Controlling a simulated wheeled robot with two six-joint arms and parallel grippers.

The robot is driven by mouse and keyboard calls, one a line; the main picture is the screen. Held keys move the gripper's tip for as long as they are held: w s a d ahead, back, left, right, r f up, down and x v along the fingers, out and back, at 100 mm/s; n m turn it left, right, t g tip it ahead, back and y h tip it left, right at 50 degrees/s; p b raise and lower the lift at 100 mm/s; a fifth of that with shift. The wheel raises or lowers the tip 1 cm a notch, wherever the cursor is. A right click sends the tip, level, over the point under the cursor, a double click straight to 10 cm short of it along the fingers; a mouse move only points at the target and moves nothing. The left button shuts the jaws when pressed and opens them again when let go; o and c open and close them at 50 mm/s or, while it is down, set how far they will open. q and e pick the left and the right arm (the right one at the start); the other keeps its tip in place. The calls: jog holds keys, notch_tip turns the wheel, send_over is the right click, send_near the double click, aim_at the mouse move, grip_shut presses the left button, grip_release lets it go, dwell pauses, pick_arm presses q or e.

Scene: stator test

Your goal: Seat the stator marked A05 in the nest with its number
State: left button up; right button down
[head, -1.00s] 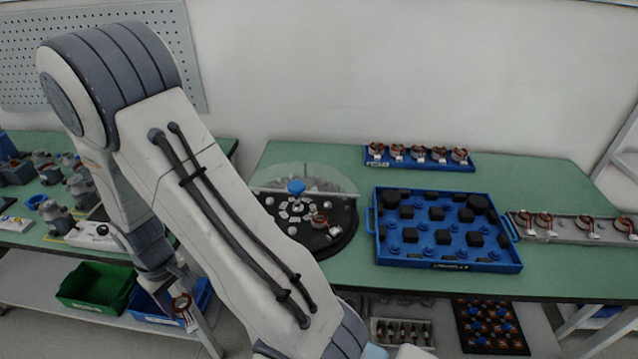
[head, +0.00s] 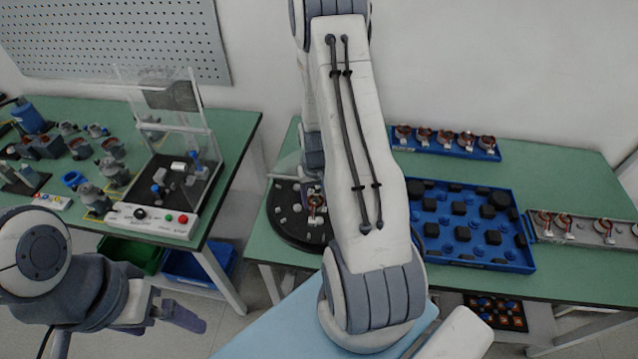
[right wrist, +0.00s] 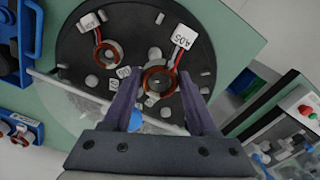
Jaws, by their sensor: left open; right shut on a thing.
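The stator tagged A05 (right wrist: 160,79) is a copper-wound ring with a white tag, readable in the right wrist view. My right gripper (right wrist: 160,105) is shut on it, with the ring between the fingertips over the black round plate (right wrist: 75,48). I cannot tell whether it touches the plate. My left gripper (head: 172,312) is open and empty at the lower left.
Another stator (right wrist: 107,53) sits on the plate. A clear guard (right wrist: 75,103) crosses the plate. A blue peg tray (head: 470,258), a blue rack of stators (head: 445,149) and a grey rail (head: 580,236) stand right. A test station (head: 150,222) stands left.

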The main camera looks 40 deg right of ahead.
jog(key=b, duration=0.4)
send_over(320, 220)
jog(key=shift+w+f, duration=0.15)
jog(key=shift+f, duration=2.2)
pick_arm(q)
notch_tip(320, 220, down, 3)
jog(key=shift+f, duration=0.2)
jog(key=shift+r, duration=0.1)
jog(key=shift+s, duration=0.1)
pick_arm(e)
jog(key=shift+f, duration=0.15)
pick_arm(q)
jog(key=shift+f+b, duration=0.75)
jog(key=shift+f, duration=0.1)
pick_arm(e)
jog(key=shift+f, duration=0.85)
pick_arm(q)
jog(key=shift+f, duration=0.25)
pick_arm(e)
jog(key=shift+f, duration=0.4)
